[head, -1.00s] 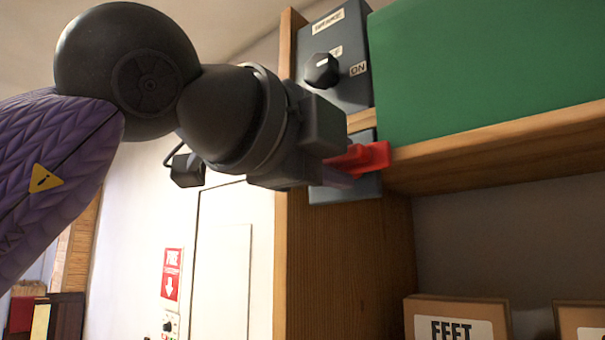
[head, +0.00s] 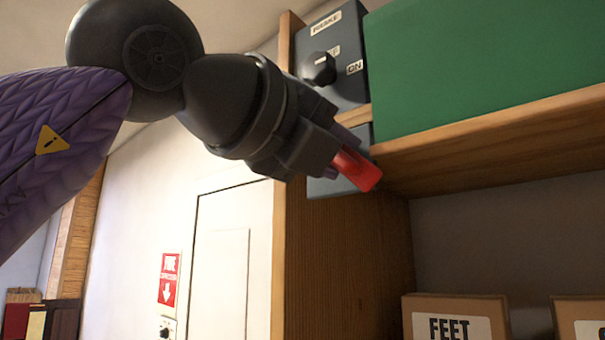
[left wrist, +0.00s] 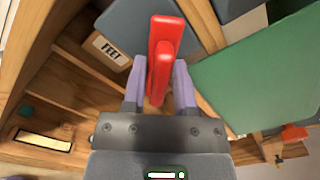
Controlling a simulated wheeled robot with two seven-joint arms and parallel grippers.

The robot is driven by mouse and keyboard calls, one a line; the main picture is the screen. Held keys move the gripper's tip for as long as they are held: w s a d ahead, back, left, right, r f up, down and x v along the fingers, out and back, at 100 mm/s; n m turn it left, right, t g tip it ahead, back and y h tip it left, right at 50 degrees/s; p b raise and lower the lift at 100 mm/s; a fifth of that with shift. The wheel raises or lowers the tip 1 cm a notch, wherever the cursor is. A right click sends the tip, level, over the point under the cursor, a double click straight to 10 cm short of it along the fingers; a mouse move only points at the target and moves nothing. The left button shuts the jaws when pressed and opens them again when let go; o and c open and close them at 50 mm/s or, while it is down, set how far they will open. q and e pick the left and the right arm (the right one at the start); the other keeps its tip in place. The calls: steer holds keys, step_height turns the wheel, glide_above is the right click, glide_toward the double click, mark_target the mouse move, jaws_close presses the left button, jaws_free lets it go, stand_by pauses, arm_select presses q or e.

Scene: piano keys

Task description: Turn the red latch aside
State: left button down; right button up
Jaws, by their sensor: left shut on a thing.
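The red latch (head: 358,169) sits on a grey plate (head: 330,186) at the edge of the wooden shelf, beside the green panel. In the head view it slants down to the right. My left gripper (head: 343,160) is shut on the latch, with its purple fingers on either side of it. The left wrist view shows the red latch (left wrist: 161,62) between the two purple fingers of the left gripper (left wrist: 160,88). Part of the latch is hidden by the fingers in the head view. My right gripper is not in view.
A green panel (head: 480,65) stands on the wooden shelf (head: 490,135) right of the latch. A grey box with a black knob (head: 319,68) is above. A box labelled FEET (head: 455,318) sits below. Open wall space is at the left.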

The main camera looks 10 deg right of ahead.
arm_select(q)
steer(key=m, duration=0.4)
steer(key=shift+f+m, duration=0.1)
steer(key=shift+m, duration=0.2)
steer(key=m, duration=0.4)
steer(key=shift+m, duration=0.3)
steer(key=c, duration=0.6)
jaws_free()
